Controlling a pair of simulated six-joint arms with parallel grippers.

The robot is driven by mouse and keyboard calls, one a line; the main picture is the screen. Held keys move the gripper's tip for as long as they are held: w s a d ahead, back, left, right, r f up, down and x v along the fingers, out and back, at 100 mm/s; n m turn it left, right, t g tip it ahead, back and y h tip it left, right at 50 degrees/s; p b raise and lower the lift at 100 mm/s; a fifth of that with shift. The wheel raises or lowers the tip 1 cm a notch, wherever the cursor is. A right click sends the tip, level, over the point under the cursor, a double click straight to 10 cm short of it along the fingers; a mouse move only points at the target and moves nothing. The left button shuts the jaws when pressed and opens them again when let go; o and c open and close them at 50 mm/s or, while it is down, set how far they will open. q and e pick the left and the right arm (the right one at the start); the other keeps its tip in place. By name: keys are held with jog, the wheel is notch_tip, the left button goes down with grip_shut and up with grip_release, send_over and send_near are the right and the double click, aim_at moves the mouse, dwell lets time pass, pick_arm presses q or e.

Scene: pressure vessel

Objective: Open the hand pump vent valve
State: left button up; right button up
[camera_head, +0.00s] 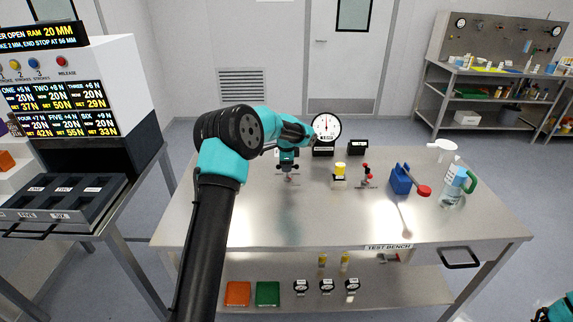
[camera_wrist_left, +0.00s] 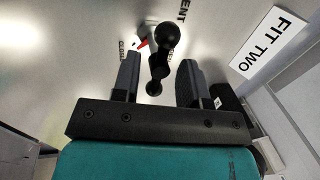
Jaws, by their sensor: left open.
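My left gripper (camera_head: 288,170) is low over the left-middle part of the steel test bench. In the left wrist view its two fingers (camera_wrist_left: 158,75) stand open, one on each side of a black vent valve handle with round knobs (camera_wrist_left: 166,38). I see no clear contact between fingers and handle. A small red piece (camera_wrist_left: 142,44) sits beside the handle, near printing that reads CLOSE, and part of the word VENT shows above. In the head view the gripper mostly hides the valve. A teal and black part of my right arm (camera_head: 557,310) shows at the lower right corner; its fingers cannot be made out.
A white FIT TWO plate (camera_wrist_left: 269,43) stands right of the fingers. On the bench (camera_head: 330,225) are a round gauge (camera_head: 326,126), a yellow-topped item (camera_head: 340,170), a red-knobbed fitting (camera_head: 365,177), a blue block (camera_head: 401,180) and a bottle (camera_head: 453,185). The bench front is clear.

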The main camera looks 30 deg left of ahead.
pick_arm(q)
grip_shut()
dwell(0.4)
jog(key=shift+n, duration=0.3)
jog(key=n, duration=0.4)
jog(key=shift+d+g+y, duration=0.15)
jog(key=shift+g+y, duration=0.15)
jog(key=n, duration=0.4)
jog(key=shift+w+n+g, duration=0.1)
jog(key=shift+n+g, duration=0.2)
jog(key=shift+g, duration=0.1)
jog(key=n, duration=0.4)
jog(key=shift+w+d+n+g, duration=0.1)
jog(key=shift+d+n+g, duration=0.05)
jog(key=shift+n+g, duration=0.65)
jog(key=shift+n, duration=1.7)
